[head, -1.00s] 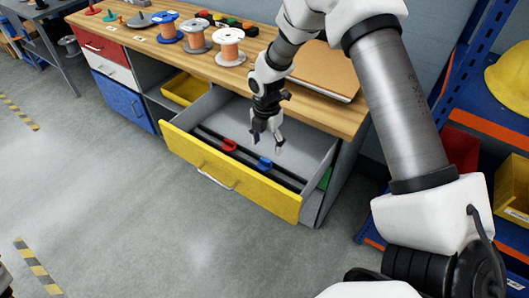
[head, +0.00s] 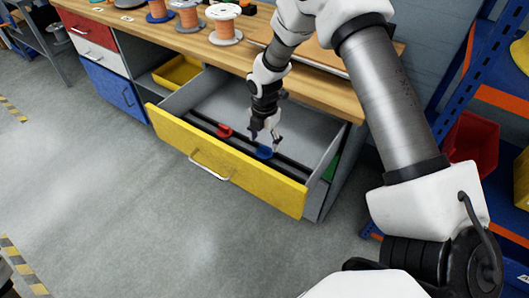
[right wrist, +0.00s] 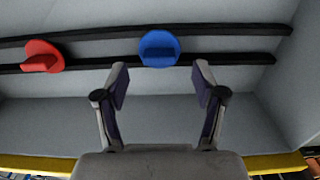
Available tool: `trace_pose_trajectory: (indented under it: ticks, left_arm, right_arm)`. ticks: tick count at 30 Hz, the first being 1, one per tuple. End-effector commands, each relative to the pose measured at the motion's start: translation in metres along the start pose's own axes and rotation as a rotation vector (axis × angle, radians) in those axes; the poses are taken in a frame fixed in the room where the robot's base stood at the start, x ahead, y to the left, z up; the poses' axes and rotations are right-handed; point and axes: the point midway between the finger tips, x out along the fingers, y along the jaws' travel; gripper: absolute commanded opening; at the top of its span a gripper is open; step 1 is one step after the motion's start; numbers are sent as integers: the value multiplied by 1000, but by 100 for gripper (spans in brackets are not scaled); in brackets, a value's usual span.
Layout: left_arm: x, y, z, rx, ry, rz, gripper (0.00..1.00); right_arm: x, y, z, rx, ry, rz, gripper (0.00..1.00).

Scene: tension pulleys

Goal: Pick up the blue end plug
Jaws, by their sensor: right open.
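The blue end plug (head: 264,152) sits on the black rails inside the open yellow-fronted drawer (head: 220,163). In the right wrist view the blue end plug (right wrist: 159,48) lies ahead of my right gripper (right wrist: 161,80), roughly centred between its fingertips and a little beyond them. My right gripper (head: 265,143) is open and empty, pointing down into the drawer just above the plug. From the head view I cannot tell whether a finger touches the plug. My left gripper is not in view.
A red end plug (head: 224,130) sits on the same rails to the left, also in the right wrist view (right wrist: 43,57). The wooden worktop (head: 330,88) overhangs behind the drawer and holds wire spools (head: 223,24). Shelving (head: 465,95) stands at the right.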

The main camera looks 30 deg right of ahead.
Motion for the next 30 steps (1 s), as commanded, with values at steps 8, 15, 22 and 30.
trace_pose_trajectory:
  ticks: [8,15,22,30]
  left_arm:
    - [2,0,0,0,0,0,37]
    - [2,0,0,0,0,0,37]
    - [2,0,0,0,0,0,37]
    - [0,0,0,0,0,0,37]
  right_arm:
    - [29,0,-1,-1,0,1,70]
    - [28,0,-1,-1,0,0,24]
    - [28,0,-1,-1,0,0,20]
    - [11,0,-1,0,0,3,20]
